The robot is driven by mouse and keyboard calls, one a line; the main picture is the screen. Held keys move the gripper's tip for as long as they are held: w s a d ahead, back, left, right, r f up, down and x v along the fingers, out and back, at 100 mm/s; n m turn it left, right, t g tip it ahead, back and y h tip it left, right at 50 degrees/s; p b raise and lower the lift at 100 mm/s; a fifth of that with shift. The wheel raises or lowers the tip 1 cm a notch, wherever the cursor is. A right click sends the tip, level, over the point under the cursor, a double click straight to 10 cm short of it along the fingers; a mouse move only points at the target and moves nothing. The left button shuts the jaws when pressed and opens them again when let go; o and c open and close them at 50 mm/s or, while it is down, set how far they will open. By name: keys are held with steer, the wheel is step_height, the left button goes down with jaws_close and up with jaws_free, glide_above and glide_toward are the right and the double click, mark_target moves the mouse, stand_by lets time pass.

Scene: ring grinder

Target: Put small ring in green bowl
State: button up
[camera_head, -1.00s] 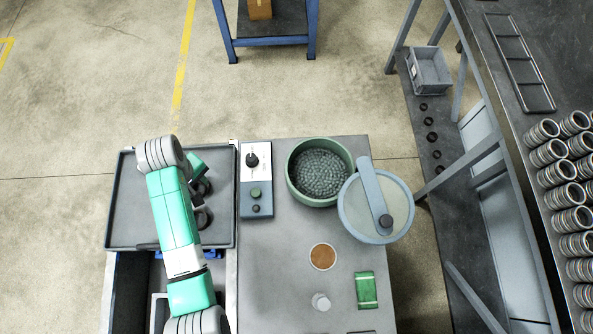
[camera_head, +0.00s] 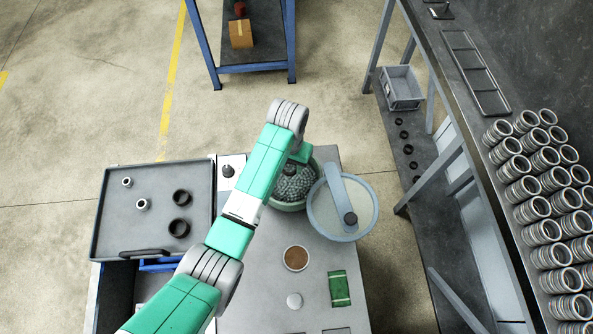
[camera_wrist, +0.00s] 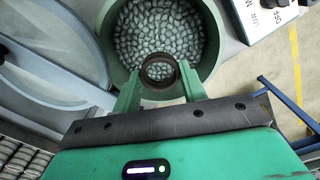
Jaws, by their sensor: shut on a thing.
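The green bowl (camera_head: 290,207) stands at the far side of the grey worktop and is filled with grey pebble-like media. My arm covers part of it in the head view. In the wrist view the bowl's rim (camera_wrist: 107,32) lies below and ahead of my gripper (camera_wrist: 160,76). My gripper is shut on a small dark ring (camera_wrist: 160,57), held between the fingertips with the media visible behind it. The ring appears to be above the bowl's near part; the exact height is unclear.
A lid with a handle (camera_head: 340,225) leans or rests right beside the bowl. A control box (camera_head: 229,171) stands left of it. The tray (camera_head: 108,225) at left holds two silver rings and two larger dark rings.

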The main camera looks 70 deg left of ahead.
mark_target(290, 181)
step_height(290, 181, down, 8)
steer(key=shift+b, duration=0.4)
steer(key=shift+f, duration=0.15)
steer(key=o, duration=1)
step_height(290, 181, up, 12)
steer(key=p, duration=0.1)
steer(key=shift+r, duration=0.2)
